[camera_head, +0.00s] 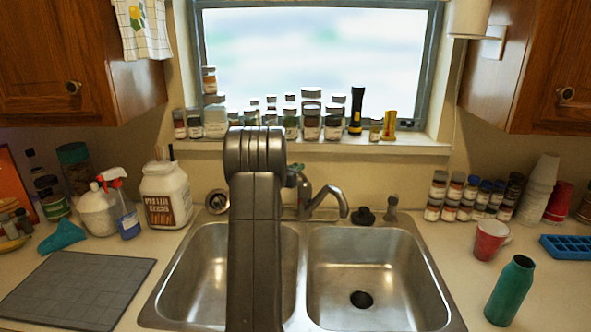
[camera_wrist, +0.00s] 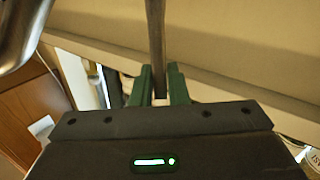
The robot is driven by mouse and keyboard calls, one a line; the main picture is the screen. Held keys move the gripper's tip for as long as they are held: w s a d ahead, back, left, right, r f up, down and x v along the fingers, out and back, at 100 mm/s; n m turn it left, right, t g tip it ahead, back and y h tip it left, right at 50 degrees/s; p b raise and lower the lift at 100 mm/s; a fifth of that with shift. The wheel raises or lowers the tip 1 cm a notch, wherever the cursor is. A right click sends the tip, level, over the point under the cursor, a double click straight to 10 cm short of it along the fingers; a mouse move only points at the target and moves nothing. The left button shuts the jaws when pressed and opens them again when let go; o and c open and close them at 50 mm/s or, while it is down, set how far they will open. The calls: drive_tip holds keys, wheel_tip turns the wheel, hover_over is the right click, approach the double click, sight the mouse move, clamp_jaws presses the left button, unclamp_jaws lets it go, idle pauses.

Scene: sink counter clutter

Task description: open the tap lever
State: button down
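The tap (camera_head: 325,198) stands behind the double sink, its curved spout pointing right over the right basin. My arm hides part of the area left of it. My gripper's green fingers (camera_head: 297,175) show at the tap's upper left, partly behind my arm. In the wrist view, my gripper (camera_wrist: 161,72) has its two green fingers close together, one on each side of a thin grey metal bar, which looks like the tap lever (camera_wrist: 156,30). The bar fills the narrow gap, so the fingers look shut on it. The curved metal at upper left looks like the spout (camera_wrist: 22,35).
The sink's right basin (camera_head: 365,270) is empty. Jars and a black-yellow torch (camera_head: 356,110) line the window sill behind. A white tub (camera_head: 166,195) and spray bottle (camera_head: 125,212) stand left. A red cup (camera_head: 489,240) and green bottle (camera_head: 510,290) stand right.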

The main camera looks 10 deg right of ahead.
drive_tip(key=shift+f+b, duration=0.25)
drive_tip(key=shift+b, duration=1)
drive_tip(key=b, duration=0.7)
drive_tip(key=shift+w+d+r+g, duration=0.15)
drive_tip(key=shift+d+r+g, duration=0.05)
drive_tip(key=shift+d+g, duration=0.2)
drive_tip(key=shift+y+b, duration=0.5)
drive_tip(key=shift+b, duration=0.7)
drive_tip(key=shift+w+d+r+b, duration=0.1)
drive_tip(key=shift+r+b, duration=0.05)
drive_tip(key=shift+b, duration=0.25)
drive_tip(key=shift+w+d+r+g+y+p, duration=0.2)
drive_tip(key=shift+r+g+y+p, duration=0.1)
drive_tip(key=shift+r+p, duration=0.25)
drive_tip(key=p, duration=0.1)
drive_tip(key=d+g+y+p, duration=0.1)
drive_tip(key=p, duration=0.1)
drive_tip(key=shift+w+r+m+y, duration=0.3)
drive_tip(key=shift+w+r, duration=0.05)
drive_tip(key=shift+w+d+f+g+y+p, duration=0.15)
drive_tip(key=shift+d+g+y+p, duration=0.15)
drive_tip(key=shift+p, duration=0.65)
drive_tip(key=shift+f, duration=0.1)
